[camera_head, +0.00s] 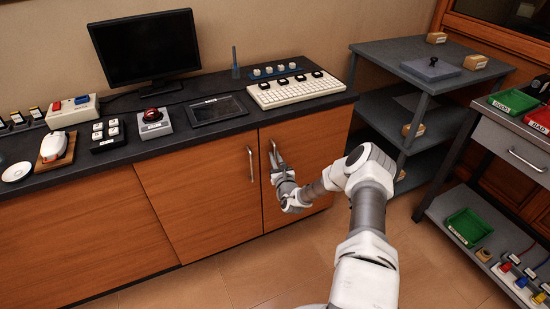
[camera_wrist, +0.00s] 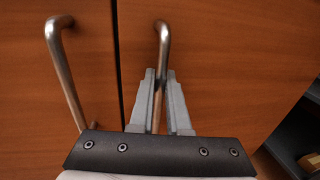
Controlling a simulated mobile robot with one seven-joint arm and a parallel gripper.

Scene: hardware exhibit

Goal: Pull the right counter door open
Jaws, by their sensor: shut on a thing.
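The right counter door (camera_head: 312,155) is a brown wooden panel below the dark countertop, flush with its neighbour as far as I can see. Its vertical metal handle (camera_head: 273,157) is near the door's left edge. My gripper (camera_head: 279,167) is at this handle. In the wrist view the handle (camera_wrist: 162,40) runs down between the two fingers of my gripper (camera_wrist: 160,80), which are shut on it. The right door's panel (camera_wrist: 225,60) fills the right of that view. The handle's lower end is hidden by the gripper.
The left door (camera_head: 200,195) has its own handle (camera_head: 250,163) close beside my gripper. A grey shelf unit (camera_head: 400,100) stands right of the counter, and a metal cart (camera_head: 500,150) stands further right. The tiled floor (camera_head: 255,270) before the doors is clear.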

